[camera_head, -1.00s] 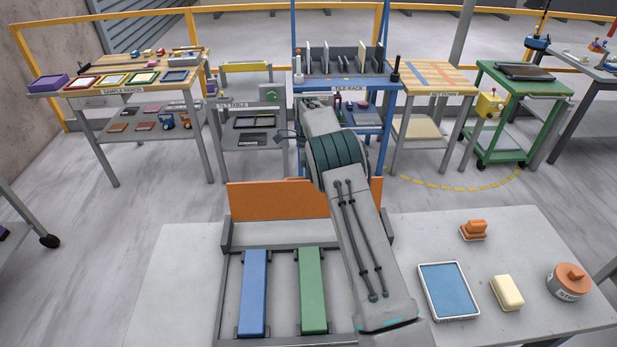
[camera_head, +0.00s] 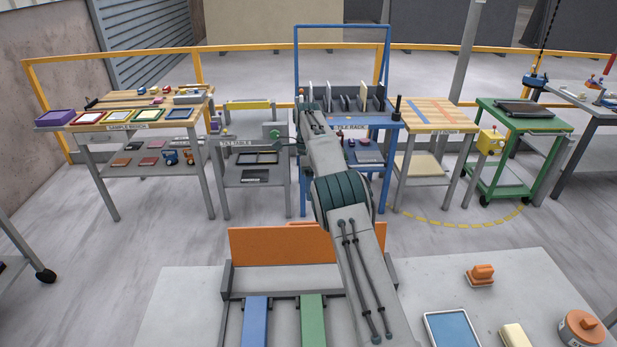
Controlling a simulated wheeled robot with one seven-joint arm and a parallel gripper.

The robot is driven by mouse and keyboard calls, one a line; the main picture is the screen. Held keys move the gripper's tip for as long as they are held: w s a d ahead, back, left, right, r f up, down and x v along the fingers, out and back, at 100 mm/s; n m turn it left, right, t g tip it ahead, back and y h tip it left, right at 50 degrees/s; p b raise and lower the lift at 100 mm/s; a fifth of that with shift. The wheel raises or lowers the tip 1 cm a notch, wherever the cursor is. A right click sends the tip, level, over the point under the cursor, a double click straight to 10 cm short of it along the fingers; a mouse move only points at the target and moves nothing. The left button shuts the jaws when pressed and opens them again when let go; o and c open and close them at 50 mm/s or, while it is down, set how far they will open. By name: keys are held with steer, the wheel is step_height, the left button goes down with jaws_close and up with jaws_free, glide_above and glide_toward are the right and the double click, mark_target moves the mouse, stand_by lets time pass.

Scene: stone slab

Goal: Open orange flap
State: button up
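The orange flap (camera_head: 282,245) is a wide flat panel standing roughly upright along the back of a grey frame on the stone slab. My arm crosses in front of its right part and hides some of it. A thin orange strip shows just above its top edge near my arm. The far end of my arm, with my gripper (camera_head: 308,118), reaches out beyond the flap, in front of the blue rack in the picture. It is small and seen from behind, so its fingers cannot be made out. I cannot tell whether it touches anything.
A blue bar (camera_head: 256,322) and a green bar (camera_head: 313,320) lie in the grey frame. On the slab (camera_head: 540,275) at right are an orange-handled block (camera_head: 480,275), a blue-topped tray (camera_head: 452,329), a cream block (camera_head: 515,336) and an orange-lidded round pot (camera_head: 582,327). Benches stand behind.

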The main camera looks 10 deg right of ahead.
steer(key=shift+v, duration=1.4)
steer(key=shift+d, duration=0.2)
